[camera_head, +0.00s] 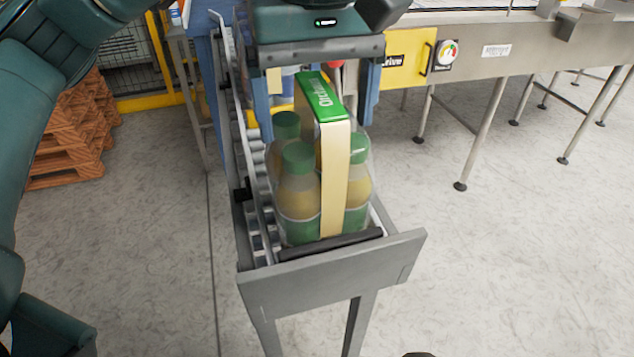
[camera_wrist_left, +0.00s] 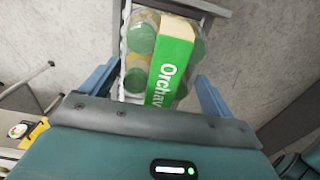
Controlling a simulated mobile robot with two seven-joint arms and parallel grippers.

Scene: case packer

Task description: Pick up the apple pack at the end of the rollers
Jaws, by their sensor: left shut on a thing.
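The apple pack (camera_head: 298,200) is a group of bottles with green caps and yellowish drink, with a green and cream card sleeve around the middle. It stands upright at the near end of the rollers (camera_head: 262,225), close to the end stop. My left gripper (camera_head: 319,125) reaches over it from behind, with one blue finger on each side of its upper part. It is shut on the pack. The left wrist view shows the pack (camera_wrist_left: 172,70) between the blue fingers (camera_wrist_left: 156,88). The bottles' far side is hidden. My right gripper is not in view.
A grey end plate (camera_head: 335,275) closes the roller line. Side rails (camera_head: 232,130) run along it. A steel conveyor frame with a yellow panel (camera_head: 405,57) stands at the back right. Wooden pallets (camera_head: 75,140) are stacked at the left.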

